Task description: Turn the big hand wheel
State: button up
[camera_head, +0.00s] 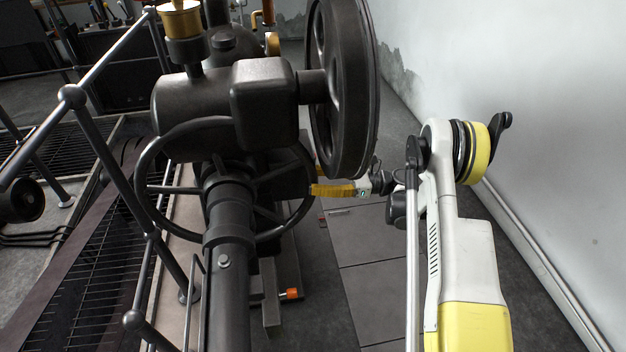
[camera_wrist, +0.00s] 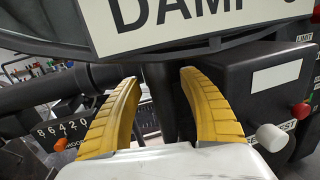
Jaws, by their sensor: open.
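The big hand wheel (camera_head: 141,185) is a dark spoked ring around a thick black shaft in the head view. It stands upright in front of the dark machine. My gripper (camera_head: 318,190), with yellow fingers, is at the right side of its rim, low behind the larger solid wheel. In the wrist view my gripper (camera_wrist: 160,76) is open, with a finger on either side of a dark upright bar. A dark curved band runs above the fingertips, under a white sign. I cannot tell whether the bar is a spoke, or whether the fingers touch anything.
A large dark flywheel (camera_head: 345,90) stands above my gripper. A grey railing (camera_head: 110,170) runs along the left. A pale wall (camera_head: 530,130) bounds the right. Floor plates (camera_head: 365,270) below are clear. A black box (camera_wrist: 265,90) with knobs is close right in the wrist view.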

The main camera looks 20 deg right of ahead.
jog(key=v, duration=1.1)
jog(key=shift+d, duration=0.25)
